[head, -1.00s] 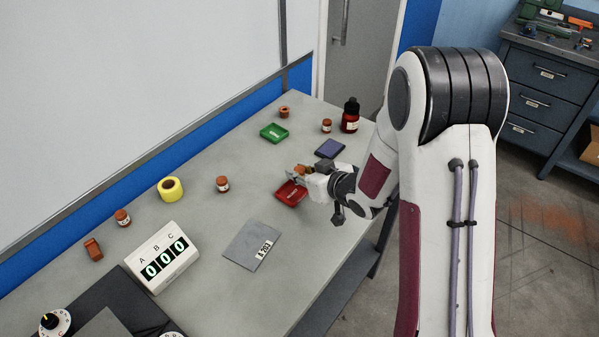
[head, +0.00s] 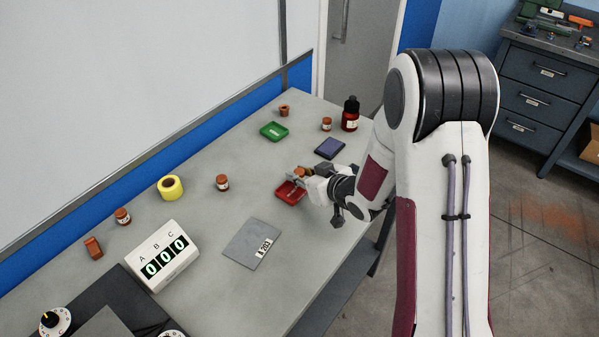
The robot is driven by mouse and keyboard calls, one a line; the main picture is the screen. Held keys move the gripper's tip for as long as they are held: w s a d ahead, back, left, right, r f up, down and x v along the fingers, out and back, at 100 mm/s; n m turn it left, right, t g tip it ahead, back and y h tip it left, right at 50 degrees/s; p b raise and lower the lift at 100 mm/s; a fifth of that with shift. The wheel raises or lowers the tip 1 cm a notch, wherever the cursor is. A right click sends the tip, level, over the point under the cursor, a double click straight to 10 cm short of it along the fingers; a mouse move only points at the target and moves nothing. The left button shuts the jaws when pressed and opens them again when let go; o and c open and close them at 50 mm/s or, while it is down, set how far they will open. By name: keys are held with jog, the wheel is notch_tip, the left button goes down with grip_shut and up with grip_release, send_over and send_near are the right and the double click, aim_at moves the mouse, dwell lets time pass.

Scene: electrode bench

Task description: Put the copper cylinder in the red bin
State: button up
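The red bin (head: 289,194) is a small shallow tray on the bench, right of centre, with a pale label. My gripper (head: 297,176) is just above its back right side. A small copper-coloured piece, seemingly the copper cylinder (head: 301,171), shows between the fingers, above the bin. The fingers look shut on it, but they hide part of its shape. The bin's right side is partly behind my gripper.
A green tray (head: 274,131), a copper piece with a dark top (head: 284,110) and a dark blue pad (head: 330,148) lie farther back. A copper block (head: 93,247) is at left. Brown jars, yellow tape (head: 171,188), a counter (head: 162,256) and a grey plate (head: 252,243) surround clear bench.

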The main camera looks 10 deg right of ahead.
jog(key=o, duration=0.3)
jog(key=shift+o, duration=0.2)
jog(key=shift+r, duration=0.25)
jog(key=shift+s+d+r, duration=0.1)
jog(key=shift+r, duration=0.35)
jog(key=v, duration=1.1)
jog(key=shift+s, duration=0.3)
jog(key=shift+d+r, duration=0.1)
jog(key=shift+d+r, duration=0.1)
